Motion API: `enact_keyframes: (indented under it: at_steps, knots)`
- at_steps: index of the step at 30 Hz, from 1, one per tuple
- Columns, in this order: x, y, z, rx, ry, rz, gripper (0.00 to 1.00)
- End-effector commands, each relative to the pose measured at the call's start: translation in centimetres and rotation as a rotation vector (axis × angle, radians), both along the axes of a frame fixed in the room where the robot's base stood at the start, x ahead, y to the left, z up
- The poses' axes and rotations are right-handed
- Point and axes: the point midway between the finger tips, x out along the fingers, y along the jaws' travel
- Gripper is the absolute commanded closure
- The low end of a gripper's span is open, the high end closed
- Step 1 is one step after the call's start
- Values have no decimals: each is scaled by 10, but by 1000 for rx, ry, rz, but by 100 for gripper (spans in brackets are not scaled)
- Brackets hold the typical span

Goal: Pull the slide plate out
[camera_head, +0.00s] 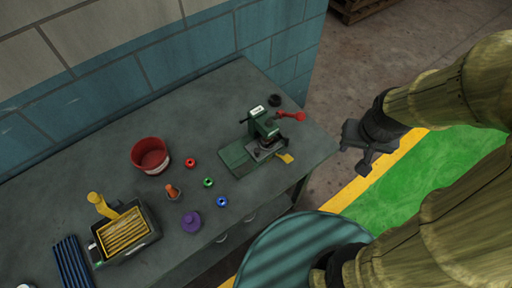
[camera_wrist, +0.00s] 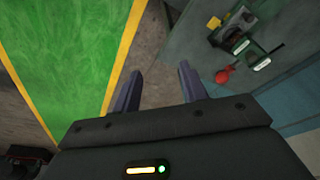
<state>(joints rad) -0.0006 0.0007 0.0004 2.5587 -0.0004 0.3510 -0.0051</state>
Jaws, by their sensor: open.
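A small green bench machine (camera_head: 263,130) stands near the right end of the grey workbench, with a red-knobbed lever (camera_head: 291,115) at its side. A yellow tab (camera_head: 285,157) sticks out at its base toward the bench's front edge; it looks like the end of the slide plate, but the rest of the plate is hard to make out. My gripper (camera_head: 354,158) is open and empty, beyond the right end of the bench and apart from the machine. In the wrist view, my gripper (camera_wrist: 158,82) points at bare floor, with the machine (camera_wrist: 237,42) and the red knob (camera_wrist: 224,75) to its right.
The workbench (camera_head: 105,185) also holds a red tub (camera_head: 150,155), a purple object (camera_head: 191,222), small red, green and blue rings, an orange-topped piece (camera_head: 173,191) and a tray of yellow bars (camera_head: 123,232). A block wall (camera_head: 180,60) backs it.

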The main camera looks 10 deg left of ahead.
Motion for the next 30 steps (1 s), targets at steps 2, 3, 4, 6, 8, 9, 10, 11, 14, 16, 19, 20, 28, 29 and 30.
enact_keyframes:
  at_steps: [2, 3, 4, 6, 8, 9, 10, 11, 14, 16, 19, 20, 28, 29, 30]
  knots:
    - [3, 3, -1, -7, 4, 38, 57]
    - [6, 6, -2, -15, 7, 78, 57]
    - [8, 9, -3, -22, 11, 115, 57]
    - [16, 19, -6, -45, 23, 238, 57]
    - [25, 30, -9, -71, 35, 380, 57]
    - [31, 39, -12, -89, 44, 487, 57]
    - [36, 46, -14, -103, 50, 573, 57]
    - [40, 54, -16, -117, 57, 662, 57]
    - [55, 82, -23, -162, 76, 962, 57]
    - [63, 102, -28, -190, 87, 1173, 57]
    - [72, 132, -35, -225, 100, 1472, 57]
    - [75, 142, -38, -235, 101, 1562, 57]
    - [85, 225, -60, -295, 94, 2333, 57]
    - [85, 233, -62, -298, 91, 2403, 57]
    - [85, 242, -63, -301, 85, 2483, 57]
